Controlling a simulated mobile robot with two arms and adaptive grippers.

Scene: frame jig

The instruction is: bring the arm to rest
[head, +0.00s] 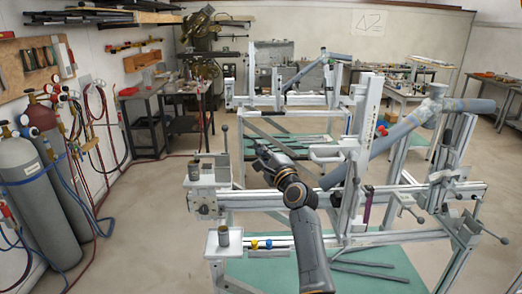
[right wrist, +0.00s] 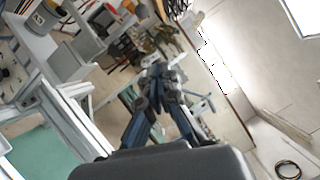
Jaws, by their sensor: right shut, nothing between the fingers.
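My right arm comes up from the bottom of the head view. My right gripper (head: 261,148) is raised in front of the frame jig (head: 260,197), pointing up and to the left. In the right wrist view its dark fingers (right wrist: 158,72) come together at the tips, shut and empty. The jig is a light metal frame of rails, posts and clamps, and a blue-grey tube (head: 408,125) runs slantwise through it. My arm hides part of the jig's front. My left gripper is in neither view.
Gas cylinders (head: 38,205) with hoses stand at the left wall. A second jig (head: 290,100) stands behind the first. Dark rods lie on the green lower shelf (head: 375,260). A workbench (head: 150,105) stands at the back left. The floor (head: 140,230) between cylinders and jig is clear.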

